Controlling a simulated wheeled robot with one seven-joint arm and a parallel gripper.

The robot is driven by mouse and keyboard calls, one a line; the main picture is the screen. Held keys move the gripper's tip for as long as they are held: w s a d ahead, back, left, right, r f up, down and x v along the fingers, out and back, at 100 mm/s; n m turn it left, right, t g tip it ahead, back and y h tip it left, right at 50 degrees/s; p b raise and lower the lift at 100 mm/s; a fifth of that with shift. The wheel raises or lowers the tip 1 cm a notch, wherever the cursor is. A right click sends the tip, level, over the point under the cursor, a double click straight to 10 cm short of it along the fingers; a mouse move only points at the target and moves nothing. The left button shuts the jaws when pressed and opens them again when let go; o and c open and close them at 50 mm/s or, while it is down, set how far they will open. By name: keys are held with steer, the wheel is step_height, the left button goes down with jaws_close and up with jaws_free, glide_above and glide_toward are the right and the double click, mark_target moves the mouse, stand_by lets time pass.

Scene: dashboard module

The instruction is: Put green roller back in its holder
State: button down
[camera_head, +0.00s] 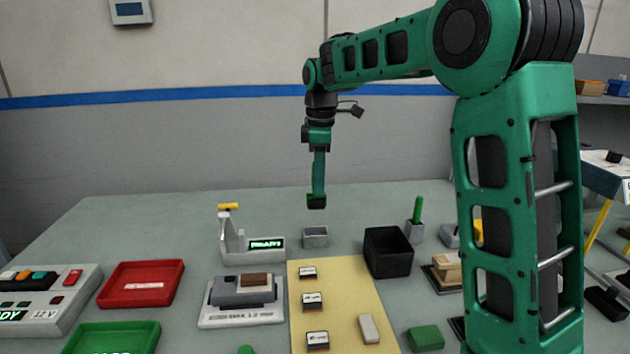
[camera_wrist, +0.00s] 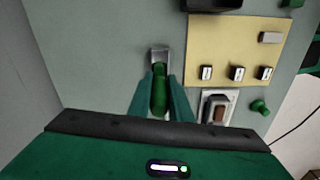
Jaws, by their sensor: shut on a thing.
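My gripper (camera_head: 317,198) hangs pointing down above the back part of the table. In the wrist view its fingers (camera_wrist: 160,100) are shut on the green roller (camera_wrist: 158,92), which lies between them. A small grey open-topped box (camera_head: 315,237), which looks like the holder, stands on the table below the gripper. It also shows in the wrist view (camera_wrist: 159,54), just beyond the roller's far end. The roller appears above the box and apart from it in the head view, where it is hard to make out from the fingertips.
A white stand with a yellow top (camera_head: 229,207) is left of the box. A black bin (camera_head: 388,252) and a grey cup with a green stick (camera_head: 417,209) are to its right. In front are a tan mat (camera_head: 340,285), a grey-white device (camera_head: 241,312) and a red tray (camera_head: 142,283).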

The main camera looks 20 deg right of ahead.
mark_target(319, 198)
steer(key=shift+a+f, duration=0.1)
steer(key=shift+f, duration=2.75)
steer(key=shift+s, duration=0.1)
steer(key=shift+f, duration=2.5)
steer(key=c, duration=2)
jaws_free()
steer(key=shift+c, duration=0.2)
steer(key=o, duration=0.5)
